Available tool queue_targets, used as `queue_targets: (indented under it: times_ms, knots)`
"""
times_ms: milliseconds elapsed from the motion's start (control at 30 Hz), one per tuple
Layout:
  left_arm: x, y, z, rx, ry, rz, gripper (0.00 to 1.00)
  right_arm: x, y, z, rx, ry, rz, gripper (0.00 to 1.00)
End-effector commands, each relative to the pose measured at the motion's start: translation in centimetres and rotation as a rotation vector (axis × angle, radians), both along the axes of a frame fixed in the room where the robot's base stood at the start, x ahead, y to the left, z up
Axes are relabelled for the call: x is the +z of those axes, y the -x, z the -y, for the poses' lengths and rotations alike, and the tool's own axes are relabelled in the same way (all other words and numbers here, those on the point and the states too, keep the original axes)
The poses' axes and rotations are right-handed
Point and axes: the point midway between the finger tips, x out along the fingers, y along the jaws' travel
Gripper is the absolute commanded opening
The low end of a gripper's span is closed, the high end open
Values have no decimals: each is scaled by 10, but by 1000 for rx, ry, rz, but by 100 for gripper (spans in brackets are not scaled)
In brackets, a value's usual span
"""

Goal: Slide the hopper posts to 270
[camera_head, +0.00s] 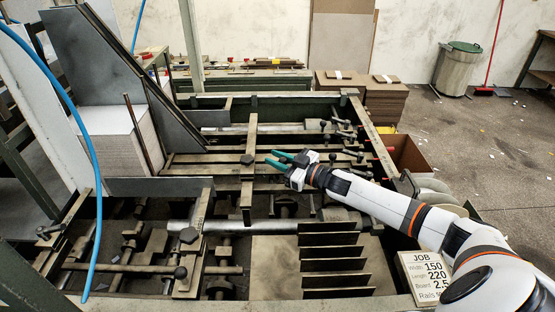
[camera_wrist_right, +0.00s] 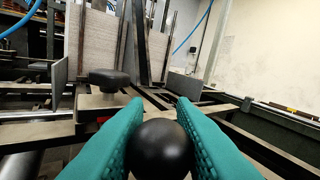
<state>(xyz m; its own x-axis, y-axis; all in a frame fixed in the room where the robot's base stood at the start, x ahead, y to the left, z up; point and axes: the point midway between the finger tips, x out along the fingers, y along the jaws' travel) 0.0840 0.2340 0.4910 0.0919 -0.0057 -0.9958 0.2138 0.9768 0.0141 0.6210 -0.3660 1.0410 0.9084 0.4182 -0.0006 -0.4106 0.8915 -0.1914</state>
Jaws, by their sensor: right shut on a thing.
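My right gripper (camera_head: 280,160) reaches in over the feeder's rails from the right. In the right wrist view its green fingers (camera_wrist_right: 158,140) are closed around a black ball knob (camera_wrist_right: 160,150). That ball is not clearly seen in the head view. A flat black knob (camera_head: 247,159) sits on a crossbar just left of the fingertips; it also shows in the wrist view (camera_wrist_right: 108,79). A thin upright post (camera_head: 138,133) stands by the greyboard stack (camera_head: 112,140), with a large slanted plate (camera_head: 100,60) above. No scale reading is legible. My left gripper is out of view.
Several ball-ended levers (camera_head: 345,135) stand beyond my right gripper. Several upright plates (camera_head: 330,252) stand in front. A job card (camera_head: 425,272) reads width 150, length 220, board 2.5. A blue hose (camera_head: 88,160) hangs at left. A cardboard box (camera_head: 405,155) stands right of the frame.

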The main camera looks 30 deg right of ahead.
Motion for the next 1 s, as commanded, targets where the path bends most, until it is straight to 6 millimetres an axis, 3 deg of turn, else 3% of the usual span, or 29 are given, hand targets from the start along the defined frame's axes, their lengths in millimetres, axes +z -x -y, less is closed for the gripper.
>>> queue_targets:
  times_ms: [333, 667, 700, 800, 1000]
  knots:
    - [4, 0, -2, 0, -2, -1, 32, -1, 25, 42, -4, 4, -4, 0]
    - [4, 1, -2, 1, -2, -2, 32, 0, 28, 48, -4, 3, -1, 0]
    - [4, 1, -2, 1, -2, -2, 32, 0, 28, 48, -4, 3, -1, 25]
    - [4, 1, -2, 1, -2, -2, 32, 0, 28, 48, -3, 2, 0, 41]
    - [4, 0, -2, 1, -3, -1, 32, 0, 28, 47, -1, 1, 0, 45]
